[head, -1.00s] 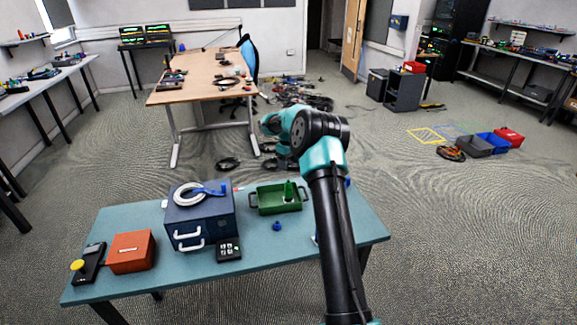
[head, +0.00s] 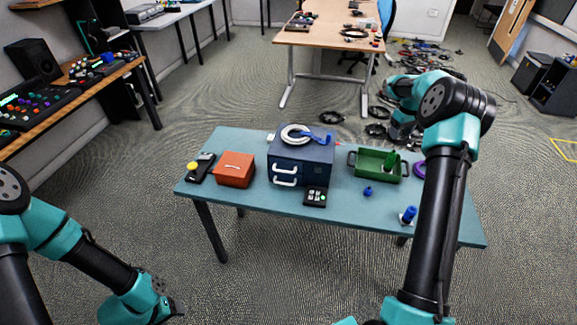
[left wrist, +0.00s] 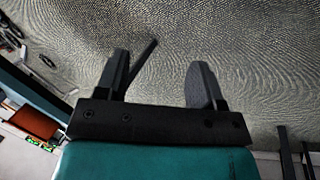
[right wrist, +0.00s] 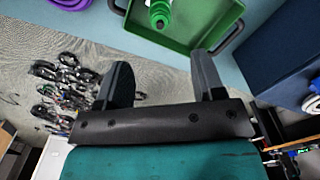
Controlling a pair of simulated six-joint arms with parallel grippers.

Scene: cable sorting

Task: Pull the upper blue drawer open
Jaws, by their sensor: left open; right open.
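The blue drawer unit (head: 314,170) stands on the teal table with two white handles on its front. The upper handle (head: 285,170) belongs to the upper drawer, which looks closed. A white cable coil (head: 296,133) and a blue item lie on top. My left gripper (left wrist: 165,80) is open and empty in the left wrist view, over the floor. In the head view the left arm is low at left, apart from the table. My right gripper (right wrist: 160,80) is open and empty, near the green tray (right wrist: 185,45); the blue unit (right wrist: 285,50) is beside it in that view.
A red box (head: 234,169), a device with a yellow button (head: 192,166) and a dark keypad (head: 315,196) sit on the table. Blue pieces stand at front right. The green tray (head: 374,173) holds a green bottle. Floor before the table is clear.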

